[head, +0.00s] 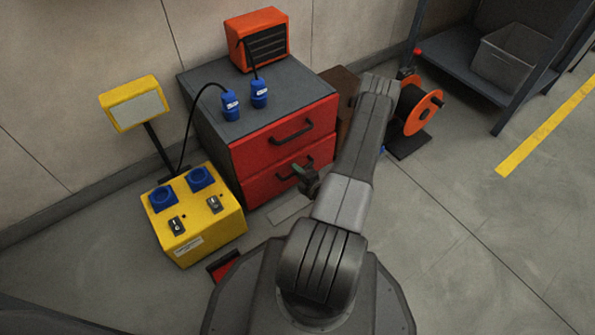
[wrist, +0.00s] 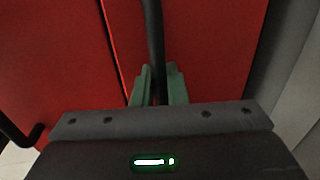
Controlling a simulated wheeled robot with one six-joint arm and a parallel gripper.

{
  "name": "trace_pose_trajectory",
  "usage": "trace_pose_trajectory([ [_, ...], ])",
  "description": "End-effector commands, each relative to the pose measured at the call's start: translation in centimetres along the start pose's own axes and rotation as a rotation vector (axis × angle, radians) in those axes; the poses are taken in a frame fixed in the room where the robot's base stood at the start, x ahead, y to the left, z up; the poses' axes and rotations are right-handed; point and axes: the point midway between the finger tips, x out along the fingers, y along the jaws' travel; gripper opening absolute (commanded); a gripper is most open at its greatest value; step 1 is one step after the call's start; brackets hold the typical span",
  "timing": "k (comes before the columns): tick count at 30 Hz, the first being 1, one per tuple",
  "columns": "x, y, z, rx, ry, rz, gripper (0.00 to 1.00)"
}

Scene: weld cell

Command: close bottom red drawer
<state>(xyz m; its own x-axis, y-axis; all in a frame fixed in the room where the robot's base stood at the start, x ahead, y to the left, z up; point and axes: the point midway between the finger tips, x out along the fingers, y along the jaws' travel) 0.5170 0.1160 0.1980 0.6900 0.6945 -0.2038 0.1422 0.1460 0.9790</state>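The bottom red drawer (head: 265,188) is in the lower part of the grey cabinet (head: 222,138), below the top red drawer (head: 265,151). Its front looks close to flush with the top one; I cannot tell if a small gap stands open. My gripper (head: 303,174) is at the bottom drawer's dark handle. In the wrist view, the green fingers of my gripper (wrist: 159,85) stand one on each side of the black handle (wrist: 154,35), close against it. The red front (wrist: 215,60) fills the area behind. My arm hides part of the cabinet's right side.
A yellow box (head: 205,222) with blue sockets stands left of the cabinet. Two blue plugs (head: 231,105) and an orange unit (head: 258,40) sit on top. An orange cable reel (head: 424,112) and a shelf (head: 460,75) are right. The floor (head: 455,235) at right is clear.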

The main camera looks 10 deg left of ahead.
Motion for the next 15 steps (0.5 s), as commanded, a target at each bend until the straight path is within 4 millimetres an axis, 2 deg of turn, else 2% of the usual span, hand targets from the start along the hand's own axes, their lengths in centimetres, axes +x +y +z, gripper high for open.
trace_pose_trajectory([
  [7, 0.1, -0.1, 0.0, 0.0, 0.001, -0.001, 0.0],
  [15, 1.8, 0.3, 0.0, -0.001, 0.0, 0.0, 0.0],
])
